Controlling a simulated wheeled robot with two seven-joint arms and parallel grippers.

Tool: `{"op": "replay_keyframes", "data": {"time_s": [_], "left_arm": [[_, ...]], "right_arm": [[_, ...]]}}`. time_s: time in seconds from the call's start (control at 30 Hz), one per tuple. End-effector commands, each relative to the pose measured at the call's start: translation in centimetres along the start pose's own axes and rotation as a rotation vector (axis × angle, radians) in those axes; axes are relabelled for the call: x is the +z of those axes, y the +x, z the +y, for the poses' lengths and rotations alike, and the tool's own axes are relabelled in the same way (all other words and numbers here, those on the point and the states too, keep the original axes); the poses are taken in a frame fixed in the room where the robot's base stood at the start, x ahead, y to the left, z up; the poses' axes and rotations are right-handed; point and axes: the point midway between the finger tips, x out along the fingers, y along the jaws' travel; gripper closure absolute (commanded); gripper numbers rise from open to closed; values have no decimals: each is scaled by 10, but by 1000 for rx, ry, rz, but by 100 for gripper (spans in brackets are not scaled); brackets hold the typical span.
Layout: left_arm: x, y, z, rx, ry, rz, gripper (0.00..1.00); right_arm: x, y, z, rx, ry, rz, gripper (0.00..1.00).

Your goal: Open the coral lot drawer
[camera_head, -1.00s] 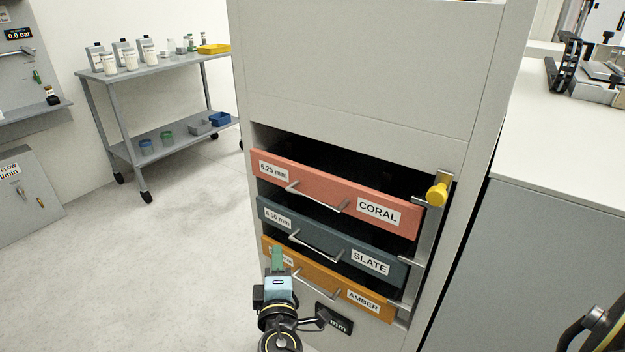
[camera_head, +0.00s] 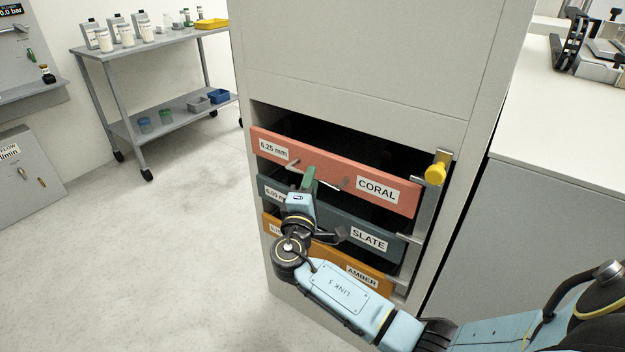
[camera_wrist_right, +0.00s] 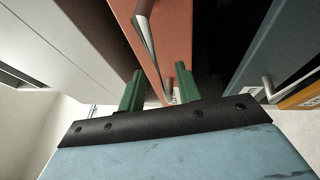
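The coral drawer (camera_head: 325,172) is the top one of three in the cabinet, with a 6.25 mm label and a CORAL label. Its metal handle (camera_head: 342,184) is partly hidden behind my right gripper. My right gripper (camera_head: 309,178) has green fingers and is at the handle's middle, in front of the drawer. In the right wrist view, the fingers (camera_wrist_right: 159,78) are apart, and the handle (camera_wrist_right: 146,32) runs ahead of and between them. I cannot tell whether they touch it. My left gripper is not in view.
The slate drawer (camera_head: 330,222) and amber drawer (camera_head: 362,276) lie below, partly covered by my right arm. A yellow knob (camera_head: 436,173) sits on a metal bar right of the drawers. A counter (camera_head: 560,130) stands right; a grey cart (camera_head: 135,48) stands back left. Floor at left is clear.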

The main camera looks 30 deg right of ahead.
Motion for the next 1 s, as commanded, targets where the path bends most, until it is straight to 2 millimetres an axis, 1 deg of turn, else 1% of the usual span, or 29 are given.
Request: {"op": "replay_keyframes", "data": {"time_s": [0.03, 0.2, 0.47, 0.5, 0.7, 0.77, 1.0], "left_arm": [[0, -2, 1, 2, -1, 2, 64], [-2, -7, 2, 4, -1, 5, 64], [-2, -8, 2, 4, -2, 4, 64], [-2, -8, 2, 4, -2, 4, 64], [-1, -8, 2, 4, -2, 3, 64], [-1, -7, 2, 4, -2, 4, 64], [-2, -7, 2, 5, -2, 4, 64]], "right_arm": [[0, 7, 0, 2, 0, -1, 66], [0, 18, 0, 0, 0, 0, 66], [0, 19, 0, 0, 1, 1, 66], [0, 19, 0, 0, 1, 0, 67], [0, 19, 0, -1, 1, 1, 94], [0, 18, 0, -1, 1, 1, 100], [0, 18, 0, -1, 1, 1, 100]]}}
